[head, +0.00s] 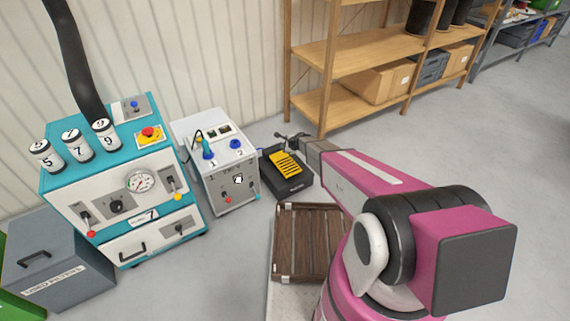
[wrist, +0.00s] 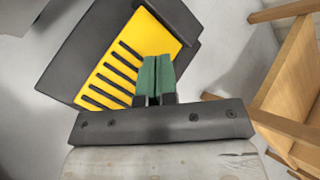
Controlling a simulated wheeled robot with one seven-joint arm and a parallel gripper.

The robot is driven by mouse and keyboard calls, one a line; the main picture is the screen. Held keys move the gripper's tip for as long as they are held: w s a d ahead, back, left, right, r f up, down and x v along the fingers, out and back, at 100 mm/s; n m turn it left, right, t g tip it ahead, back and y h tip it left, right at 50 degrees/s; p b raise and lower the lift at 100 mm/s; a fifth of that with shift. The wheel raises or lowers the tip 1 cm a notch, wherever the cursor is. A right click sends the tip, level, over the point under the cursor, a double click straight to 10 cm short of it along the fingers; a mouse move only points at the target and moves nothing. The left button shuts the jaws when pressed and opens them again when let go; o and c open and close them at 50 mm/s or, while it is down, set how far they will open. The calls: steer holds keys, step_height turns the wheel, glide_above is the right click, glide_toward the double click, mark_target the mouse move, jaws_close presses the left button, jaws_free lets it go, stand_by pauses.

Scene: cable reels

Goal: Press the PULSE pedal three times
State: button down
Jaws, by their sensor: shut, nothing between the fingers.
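The pedal (head: 286,164) has a yellow, black-slotted tread on a dark base and sits on the floor beside the white-grey machine. In the wrist view the yellow tread (wrist: 125,62) fills the upper left, tilted in the picture. No PULSE label is readable. My gripper (head: 290,137) is over the far end of the pedal in the head view. In the wrist view my gripper's green fingertips (wrist: 156,60) are together with nothing between them, overlapping the tread's right part. I cannot tell whether they touch it.
The white-grey machine (head: 219,185) stands left of the pedal, with a teal cabinet (head: 122,215) further left. A wooden shelf (head: 352,62) stands behind. It also shows in the wrist view (wrist: 292,85). A brown slatted case (head: 308,243) lies in front. Open floor is at the right.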

mark_target(283, 162)
steer(key=shift+f, duration=4.45)
steer(key=shift+f, duration=0.1)
steer(key=shift+f, duration=0.3)
steer(key=shift+f, duration=1.25)
steer(key=shift+r, duration=0.1)
stand_by(0.4)
steer(key=shift+r, duration=1.55)
